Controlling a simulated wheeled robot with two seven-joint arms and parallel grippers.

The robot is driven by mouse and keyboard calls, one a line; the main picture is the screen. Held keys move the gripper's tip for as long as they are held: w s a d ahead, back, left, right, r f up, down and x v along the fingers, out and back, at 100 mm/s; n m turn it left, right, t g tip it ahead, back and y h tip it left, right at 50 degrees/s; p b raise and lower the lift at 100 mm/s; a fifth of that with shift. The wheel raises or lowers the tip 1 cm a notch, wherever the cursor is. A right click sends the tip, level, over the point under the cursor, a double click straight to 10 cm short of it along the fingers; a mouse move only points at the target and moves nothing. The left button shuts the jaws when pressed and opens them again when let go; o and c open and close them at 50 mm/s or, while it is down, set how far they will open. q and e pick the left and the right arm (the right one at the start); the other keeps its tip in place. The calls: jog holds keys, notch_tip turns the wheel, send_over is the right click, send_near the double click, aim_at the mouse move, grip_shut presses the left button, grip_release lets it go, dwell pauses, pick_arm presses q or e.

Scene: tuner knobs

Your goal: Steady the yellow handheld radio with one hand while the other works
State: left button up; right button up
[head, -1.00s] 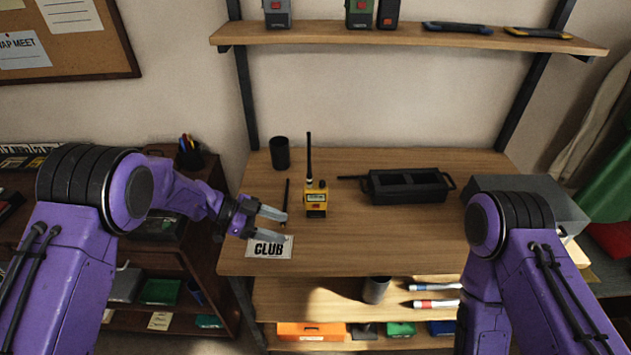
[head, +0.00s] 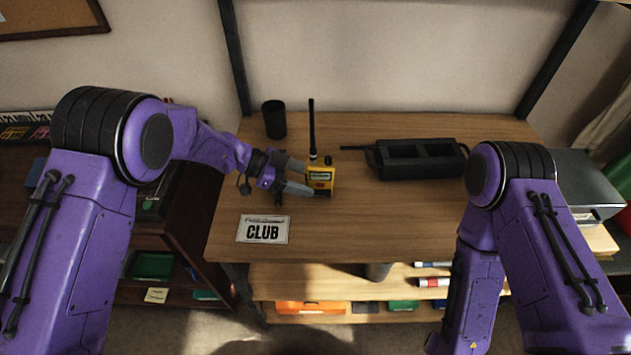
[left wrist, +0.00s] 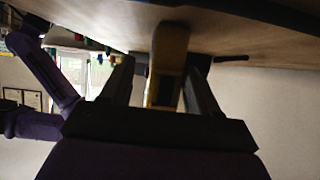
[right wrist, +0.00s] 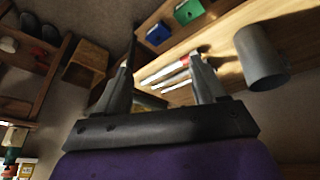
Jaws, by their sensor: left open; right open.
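The yellow handheld radio (head: 320,177) stands upright on the wooden table with its black antenna pointing up. My left gripper (head: 303,178) is open at the radio's left side, its fingertips close to the body. In the left wrist view the radio (left wrist: 163,82) shows between the two spread fingers (left wrist: 158,85); I cannot tell whether they touch it. My right gripper (right wrist: 162,75) is open and empty in the right wrist view, facing the lower shelf. It is hidden in the head view, where only my right arm shows.
A black charging tray (head: 420,160) with a handle lies right of the radio. A black cup (head: 274,119) stands behind it to the left. A CLUB card (head: 263,229) lies near the front left edge. A grey cup (right wrist: 262,57) and markers (right wrist: 172,69) are on the lower shelf.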

aim_at(310, 181)
pick_arm(q)
jog(key=w+d+f, duration=0.2)
jog(key=shift+w+f, duration=0.1)
jog(key=shift+f, duration=0.2)
jog(key=shift+s+r, duration=0.35)
jog(key=shift+s, duration=0.1)
jog(key=shift+w+f, duration=0.15)
jog(key=shift+w, duration=0.05)
jog(key=c, duration=0.6)
pick_arm(e)
jog(key=shift+w+f, duration=0.45)
jog(key=shift+w, duration=0.15)
pick_arm(q)
jog(key=shift+s, duration=0.1)
pick_arm(e)
grip_shut()
